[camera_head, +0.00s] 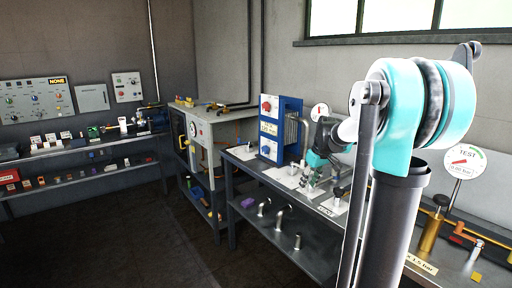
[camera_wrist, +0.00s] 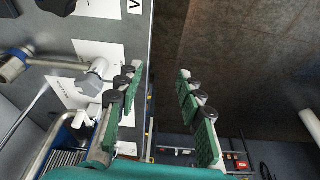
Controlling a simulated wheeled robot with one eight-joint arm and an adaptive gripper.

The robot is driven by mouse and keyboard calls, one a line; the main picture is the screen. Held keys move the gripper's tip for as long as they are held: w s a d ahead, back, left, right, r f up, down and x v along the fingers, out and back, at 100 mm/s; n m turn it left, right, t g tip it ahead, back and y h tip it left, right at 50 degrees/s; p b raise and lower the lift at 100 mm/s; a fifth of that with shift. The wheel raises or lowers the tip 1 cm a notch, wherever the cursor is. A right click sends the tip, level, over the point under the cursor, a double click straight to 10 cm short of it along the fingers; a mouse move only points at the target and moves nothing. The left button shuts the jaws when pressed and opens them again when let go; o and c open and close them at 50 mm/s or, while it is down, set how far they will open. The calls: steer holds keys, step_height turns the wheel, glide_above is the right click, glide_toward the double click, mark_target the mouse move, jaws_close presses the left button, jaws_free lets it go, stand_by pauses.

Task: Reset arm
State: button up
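My gripper (camera_head: 309,180) hangs at the front edge of the steel bench (camera_head: 262,172) in the head view, with its teal body tilted and its fingers pointing down. In the wrist view, the two green-padded fingers of my gripper (camera_wrist: 157,76) stand wide apart. Nothing is held between them. The bench edge and dark floor show behind the gap. My teal and dark arm rises large at the right of the head view and hides part of the bench.
A blue panel (camera_head: 269,132) stands on the bench left of my gripper. In the wrist view, a metal pipe fitting (camera_wrist: 90,78) lies close left of the fingers. A test gauge (camera_head: 464,161) stands at the right. The floor (camera_head: 110,238) is open at left.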

steer(key=s+f+m, duration=0.2)
steer(key=s+f, duration=0.3)
steer(key=s, duration=0.4)
steer(key=s+a+f+m+t+h, duration=0.1)
steer(key=s+f+m, duration=0.1)
steer(key=s+f, duration=0.3)
steer(key=s+f+m, duration=0.2)
steer(key=s+f, duration=0.3)
steer(key=s, duration=0.9)
steer(key=shift+a+f+h, duration=0.25)
steer(key=shift+f+h, duration=0.05)
